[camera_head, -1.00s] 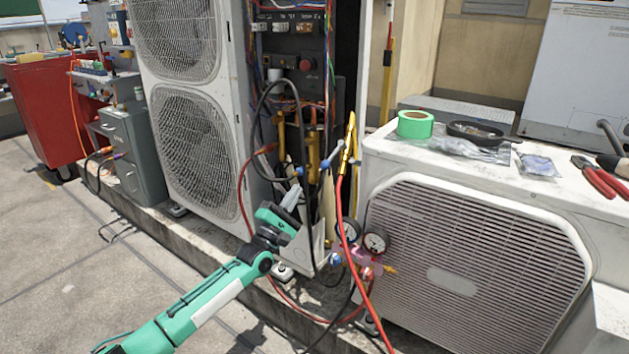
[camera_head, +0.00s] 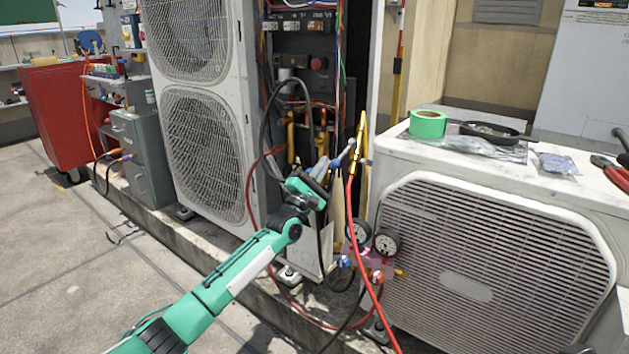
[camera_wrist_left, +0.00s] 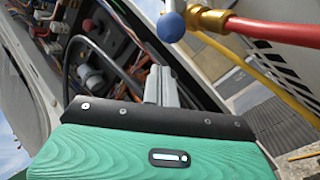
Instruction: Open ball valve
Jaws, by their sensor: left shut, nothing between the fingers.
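The ball valve shows as a blue ball-ended handle (camera_head: 335,164) beside brass fittings at the top of the red hose, in front of the open tall condenser. In the left wrist view the blue ball (camera_wrist_left: 171,26) sits at top centre, next to a brass fitting (camera_wrist_left: 207,20) on the red hose (camera_wrist_left: 275,30). My left gripper (camera_head: 325,166) is shut and empty, just left of the blue ball. Its grey fingers (camera_wrist_left: 161,78) are together, below the ball in the wrist view. Whether they touch it is unclear. My right gripper is not in view.
A gauge manifold (camera_head: 374,264) with two dials and blue knobs hangs below, among red, black and yellow hoses. The low condenser (camera_head: 490,230) stands right, with green tape (camera_head: 427,124) on top. The tall condenser (camera_head: 205,150) is left; open paving lies front left.

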